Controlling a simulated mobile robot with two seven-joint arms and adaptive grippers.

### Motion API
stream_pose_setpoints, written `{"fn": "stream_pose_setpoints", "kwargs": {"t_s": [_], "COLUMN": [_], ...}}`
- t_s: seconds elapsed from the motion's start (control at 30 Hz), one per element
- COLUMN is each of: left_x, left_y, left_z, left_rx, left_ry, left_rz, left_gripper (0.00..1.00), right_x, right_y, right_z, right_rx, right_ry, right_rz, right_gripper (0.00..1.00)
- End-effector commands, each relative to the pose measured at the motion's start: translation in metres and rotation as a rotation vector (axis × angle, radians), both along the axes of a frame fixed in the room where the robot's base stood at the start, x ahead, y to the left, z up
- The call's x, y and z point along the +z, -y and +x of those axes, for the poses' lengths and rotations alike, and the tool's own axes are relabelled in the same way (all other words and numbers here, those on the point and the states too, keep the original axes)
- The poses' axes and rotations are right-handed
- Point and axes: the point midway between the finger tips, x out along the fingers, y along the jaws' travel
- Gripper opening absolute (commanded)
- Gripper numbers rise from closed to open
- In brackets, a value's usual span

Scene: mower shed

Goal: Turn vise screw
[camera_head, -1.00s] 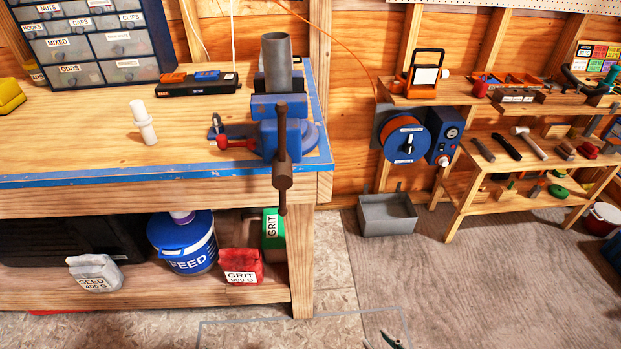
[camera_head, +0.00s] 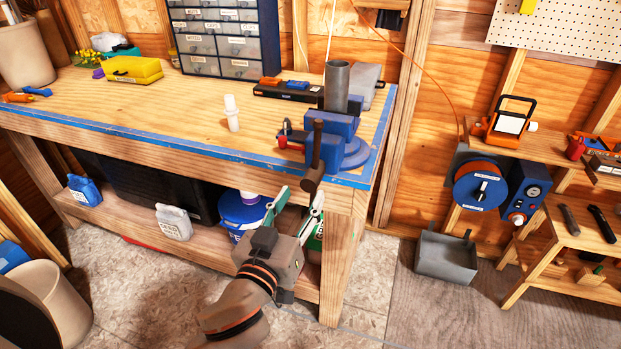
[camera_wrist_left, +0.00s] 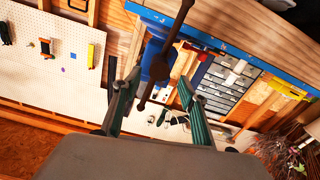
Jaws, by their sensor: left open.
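The blue vise (camera_head: 349,148) is mounted at the right front corner of the workbench, with a grey pipe (camera_head: 337,88) standing upright in it. Its dark brown handle bar (camera_head: 316,152) hangs nearly vertical in front of the bench edge. My left gripper (camera_head: 298,199) is open and empty, with green fingers pointing up, just below the bar's lower knob. In the left wrist view the vise (camera_wrist_left: 154,64) is ahead, and the bar (camera_wrist_left: 166,52) crosses the gap between the open fingers (camera_wrist_left: 159,77). I cannot tell whether they touch it. My right gripper is not in view.
A white cylinder (camera_head: 231,113), a yellow case (camera_head: 132,69) and a drawer cabinet (camera_head: 228,40) stand on the bench. The bench's blue front edge (camera_head: 200,146) is close to my left arm. A grey bin (camera_head: 446,257) sits on the floor at right.

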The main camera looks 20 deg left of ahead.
Motion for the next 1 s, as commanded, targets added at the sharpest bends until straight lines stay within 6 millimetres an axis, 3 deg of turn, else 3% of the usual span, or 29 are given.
{"fn": "stream_pose_setpoints", "kwargs": {"t_s": [0.4, 0.8, 0.83, 0.97, 1.0], "left_x": [0.000, -0.002, -0.002, -0.002, -0.002], "left_y": [0.002, 0.002, 0.002, 0.002, 0.002], "left_z": [0.057, 0.066, 0.066, 0.066, 0.066], "left_rx": [-0.002, -0.001, -0.001, -0.001, -0.001], "left_ry": [-0.001, -0.003, -0.003, -0.003, -0.003], "left_rz": [0.004, 0.001, 0.001, 0.002, 0.002], "left_gripper": [0.42, 0.42, 0.40, 0.06, 0.05], "right_x": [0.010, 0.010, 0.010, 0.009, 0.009], "right_y": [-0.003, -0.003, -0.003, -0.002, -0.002], "right_z": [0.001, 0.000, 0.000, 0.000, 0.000], "right_rx": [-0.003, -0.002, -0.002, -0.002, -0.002], "right_ry": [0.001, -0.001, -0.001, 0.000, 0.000], "right_rz": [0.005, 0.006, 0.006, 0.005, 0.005], "right_gripper": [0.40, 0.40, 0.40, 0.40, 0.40]}}
